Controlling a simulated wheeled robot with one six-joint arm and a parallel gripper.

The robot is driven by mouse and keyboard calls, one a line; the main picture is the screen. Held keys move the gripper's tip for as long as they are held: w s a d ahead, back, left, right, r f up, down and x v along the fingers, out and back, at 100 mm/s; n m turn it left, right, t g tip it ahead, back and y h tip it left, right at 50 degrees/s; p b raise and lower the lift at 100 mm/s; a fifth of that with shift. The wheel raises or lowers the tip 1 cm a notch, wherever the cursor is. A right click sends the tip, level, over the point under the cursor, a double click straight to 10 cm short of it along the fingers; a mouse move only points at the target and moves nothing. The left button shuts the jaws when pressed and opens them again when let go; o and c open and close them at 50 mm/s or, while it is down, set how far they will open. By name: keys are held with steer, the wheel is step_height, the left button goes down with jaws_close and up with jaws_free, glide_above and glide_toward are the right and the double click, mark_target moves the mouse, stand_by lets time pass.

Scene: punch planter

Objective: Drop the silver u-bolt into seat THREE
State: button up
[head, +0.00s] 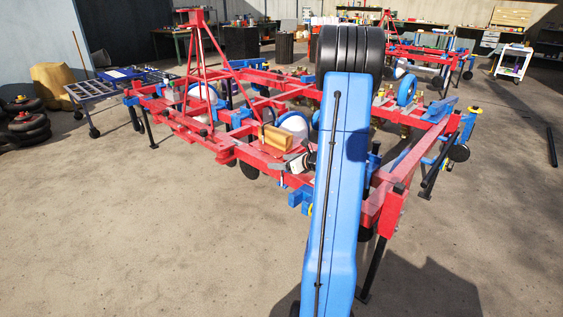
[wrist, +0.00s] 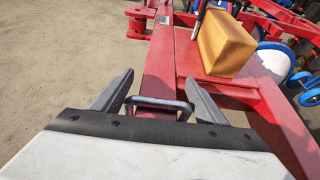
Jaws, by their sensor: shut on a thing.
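My gripper (wrist: 158,102) shows in the wrist view with its two grey fingers on either side of the silver u-bolt (wrist: 158,104). It is shut on the u-bolt, whose bent bar spans between the fingers. The u-bolt is over or just in front of a red beam (wrist: 160,65) of the planter frame; I cannot tell whether it touches. In the head view my gripper (head: 292,163) is small beside the red frame (head: 258,157), partly behind my blue arm, and the u-bolt is not clear there. No seat numbers are readable, so I cannot tell which is seat THREE.
A yellow-tan block (wrist: 226,45) stands on the red frame ahead and right of my gripper; it also shows in the head view (head: 280,144). A red A-shaped mast (head: 200,70) rises at the frame's left. Open concrete floor (head: 130,230) lies in front.

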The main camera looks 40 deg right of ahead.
steer(key=o, duration=1.3)
steer(key=v, duration=1.7)
steer(key=shift+s+a, duration=0.1)
steer(key=shift+s, duration=0.1)
steer(key=w+a+r+n+g+y, duration=0.1)
steer(key=a+r+n+g+y, duration=0.15)
steer(key=a+n, duration=0.8)
steer(key=a+r+n+g+y, duration=0.2)
steer(key=a+n+g, duration=0.15)
steer(key=a, duration=1.45)
steer(key=s+a+n+g+h, duration=0.1)
steer(key=s+a+n+g, duration=0.2)
steer(key=s+a+n, duration=0.55)
steer(key=s+a+r+n+h, duration=0.1)
steer(key=s+n, duration=0.2)
steer(key=n, duration=0.1)
steer(key=s+a+r+n+h, duration=0.1)
steer(key=s+a+n+h, duration=0.1)
steer(key=s+n, duration=0.1)
steer(key=s+a+r+n+h, duration=0.1)
steer(key=s+a+n, duration=0.1)
steer(key=n, duration=0.3)
steer(key=shift+s+a+n+h, duration=0.1)
steer(key=shift+s+n+h, duration=0.25)
steer(key=shift+s, duration=0.55)
